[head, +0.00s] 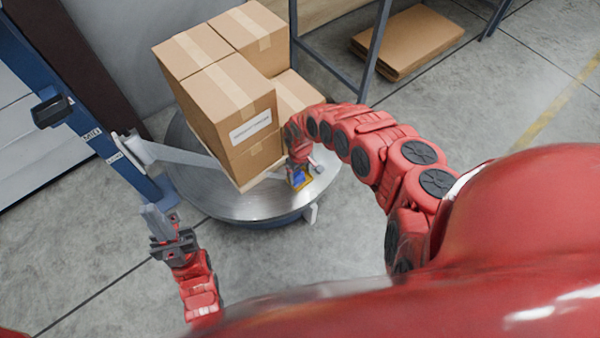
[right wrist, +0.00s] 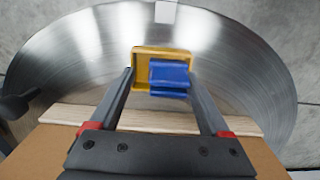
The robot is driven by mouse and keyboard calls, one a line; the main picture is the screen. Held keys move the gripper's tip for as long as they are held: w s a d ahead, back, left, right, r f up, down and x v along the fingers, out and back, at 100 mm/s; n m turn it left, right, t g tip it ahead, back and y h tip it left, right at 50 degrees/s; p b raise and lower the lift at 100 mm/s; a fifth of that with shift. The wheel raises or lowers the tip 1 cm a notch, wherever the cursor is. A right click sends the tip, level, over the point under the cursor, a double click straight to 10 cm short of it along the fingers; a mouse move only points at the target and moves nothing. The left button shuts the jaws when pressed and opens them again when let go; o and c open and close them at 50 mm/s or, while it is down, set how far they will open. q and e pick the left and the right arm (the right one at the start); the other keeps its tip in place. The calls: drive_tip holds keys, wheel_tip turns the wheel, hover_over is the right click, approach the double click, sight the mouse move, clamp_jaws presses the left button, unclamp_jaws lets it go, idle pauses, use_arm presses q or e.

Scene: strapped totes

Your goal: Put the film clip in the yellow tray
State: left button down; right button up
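The blue film clip (right wrist: 169,76) is over the right part of the yellow tray (right wrist: 140,57) in the right wrist view. I cannot tell whether it rests on the tray floor or is just above it. In the head view the clip (head: 297,176) and tray (head: 306,184) are small, at the turntable's right side.
The round metal turntable (head: 215,196) carries stacked cardboard boxes (head: 225,95) on a wooden pallet (right wrist: 160,121), close beside my right gripper. The blue mast (head: 90,120) and its grey arm (head: 180,155) stand at left. Flat cardboard (head: 410,40) lies behind a metal frame.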

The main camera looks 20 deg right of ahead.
wheel_tip(320, 180, up, 12)
drive_tip(key=p, duration=0.5)
drive_tip(key=shift+r, duration=0.15)
idle(0.5)
